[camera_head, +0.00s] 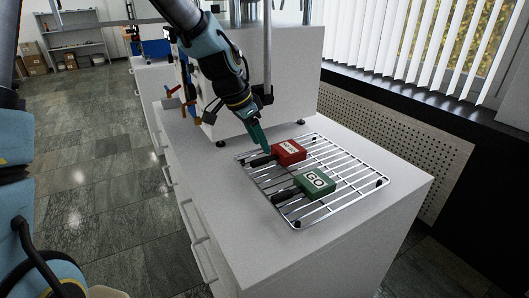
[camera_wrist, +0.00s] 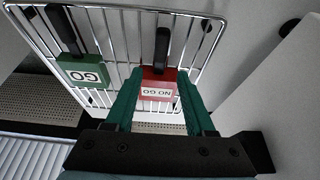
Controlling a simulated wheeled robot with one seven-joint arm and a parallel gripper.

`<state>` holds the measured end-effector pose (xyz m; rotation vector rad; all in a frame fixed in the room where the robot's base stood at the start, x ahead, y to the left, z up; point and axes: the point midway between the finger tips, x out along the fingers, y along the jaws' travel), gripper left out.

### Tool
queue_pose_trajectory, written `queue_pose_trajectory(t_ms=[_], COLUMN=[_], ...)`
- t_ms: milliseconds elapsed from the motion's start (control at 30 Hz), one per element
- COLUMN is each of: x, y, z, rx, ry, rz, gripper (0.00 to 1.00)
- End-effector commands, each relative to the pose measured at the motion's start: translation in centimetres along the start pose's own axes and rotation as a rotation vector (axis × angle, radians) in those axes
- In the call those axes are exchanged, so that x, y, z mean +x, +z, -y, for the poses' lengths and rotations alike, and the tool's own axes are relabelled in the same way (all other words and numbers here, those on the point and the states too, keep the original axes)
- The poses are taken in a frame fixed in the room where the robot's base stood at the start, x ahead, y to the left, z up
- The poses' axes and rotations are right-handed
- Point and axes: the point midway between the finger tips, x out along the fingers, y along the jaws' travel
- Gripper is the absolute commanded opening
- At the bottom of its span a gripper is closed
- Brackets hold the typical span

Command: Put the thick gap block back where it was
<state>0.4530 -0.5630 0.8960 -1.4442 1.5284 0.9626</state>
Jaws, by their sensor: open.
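Two gap blocks with black handles lie on a wire rack (camera_head: 345,163). The red block (camera_head: 289,152) is labelled NO GO, though its label is hard to read in the head view. The green block (camera_head: 316,183) is labelled GO and lies nearer the front. The pictures do not settle which is the thick one. My gripper (camera_head: 267,150) is open and points down at the red block's handle end. In the wrist view the red block (camera_wrist: 158,90) shows between my open fingers (camera_wrist: 158,73), with the green block (camera_wrist: 85,72) to their left. I cannot tell whether the fingers touch the red block.
The rack stands on a white cabinet top (camera_head: 252,235). A white machine (camera_head: 285,75) with a metal column stands behind it, close to my arm. A perforated panel (camera_head: 385,125) and window blinds (camera_head: 420,40) are at the right. The front of the cabinet top is clear.

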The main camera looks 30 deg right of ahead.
Motion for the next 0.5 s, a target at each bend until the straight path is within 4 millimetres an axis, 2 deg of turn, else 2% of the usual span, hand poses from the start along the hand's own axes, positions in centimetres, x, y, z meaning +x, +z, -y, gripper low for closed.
queue_pose_trajectory(t_ms=[33,200,300,500], x=[-1.2,-4.3,-5.5,-6.5], y=[0.0,0.0,0.0,0.0], z=[0.1,0.1,0.1,0.0], rx=[-0.001,0.0,0.0,0.0], ry=[-0.006,-0.004,-0.003,0.0], rz=[-0.002,-0.001,0.0,0.001], gripper=[0.55,0.55,0.55,0.55])
